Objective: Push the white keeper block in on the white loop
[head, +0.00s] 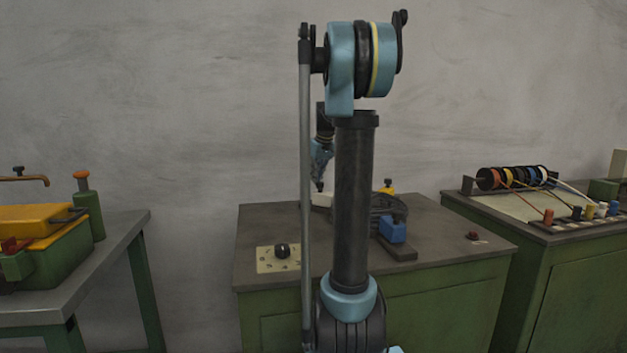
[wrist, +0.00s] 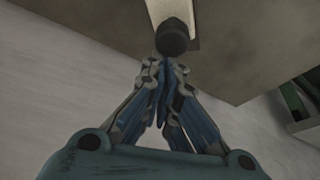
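On the right bench, several coloured cords run from a row of spools (head: 512,178) down to small coloured blocks. A white cord (head: 575,190), which may be the white loop, runs to a small pale block (head: 602,209), which may be the white keeper block; its depth is too small to tell. My gripper (head: 319,187) points down over the middle cabinet, far left of those blocks and partly behind my arm. In the wrist view my gripper's fingers (wrist: 165,66) come together, close to a dark round knob (wrist: 172,37) on a pale strip (wrist: 178,10). I see nothing clearly held.
A left table (head: 115,245) holds a yellow-and-green machine (head: 45,220).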

